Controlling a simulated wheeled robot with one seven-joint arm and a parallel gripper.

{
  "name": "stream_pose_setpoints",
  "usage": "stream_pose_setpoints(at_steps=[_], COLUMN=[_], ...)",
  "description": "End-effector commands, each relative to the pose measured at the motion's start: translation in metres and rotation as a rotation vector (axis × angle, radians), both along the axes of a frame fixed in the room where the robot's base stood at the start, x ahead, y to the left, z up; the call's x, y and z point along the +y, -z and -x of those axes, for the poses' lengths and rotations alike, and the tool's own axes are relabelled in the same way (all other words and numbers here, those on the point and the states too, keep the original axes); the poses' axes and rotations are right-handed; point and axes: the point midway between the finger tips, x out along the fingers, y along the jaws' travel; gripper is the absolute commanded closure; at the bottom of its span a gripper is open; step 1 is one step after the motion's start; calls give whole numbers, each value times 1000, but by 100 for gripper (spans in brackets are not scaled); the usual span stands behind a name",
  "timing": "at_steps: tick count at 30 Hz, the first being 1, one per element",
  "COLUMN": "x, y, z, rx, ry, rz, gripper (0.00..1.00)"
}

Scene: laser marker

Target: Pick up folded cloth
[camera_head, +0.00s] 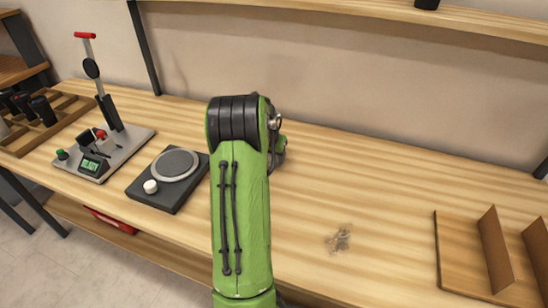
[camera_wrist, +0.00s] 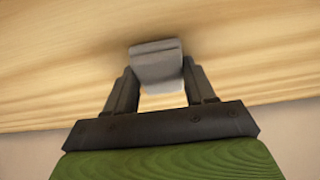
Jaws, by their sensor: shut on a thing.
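The folded cloth (camera_wrist: 156,64) shows in the wrist view as a small grey piece between the two dark fingers of my gripper (camera_wrist: 158,80). My gripper is shut on it, with a finger at its left and right sides. The wood surface shows behind the cloth; I cannot tell how far apart they are. In the head view my green arm hides both the gripper and the cloth.
The wooden bench (camera_head: 390,215) has a dark smudge (camera_head: 339,238) right of my arm. A marking machine (camera_head: 100,150) and a black plate with a round disc (camera_head: 169,178) stand left. A wooden divider rack (camera_head: 490,250) is at right. The bench between smudge and rack is clear.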

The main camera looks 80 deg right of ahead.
Motion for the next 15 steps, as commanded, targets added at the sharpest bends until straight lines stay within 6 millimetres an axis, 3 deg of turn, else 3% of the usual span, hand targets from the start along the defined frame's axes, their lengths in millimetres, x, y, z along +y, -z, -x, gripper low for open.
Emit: stream_pose_setpoints(at_steps=[7,15], x=[-1,-1], y=[-12,-80], z=[0,-1], rx=[-1,-1], ry=[0,-2], rz=[4,4], gripper=[75,75])
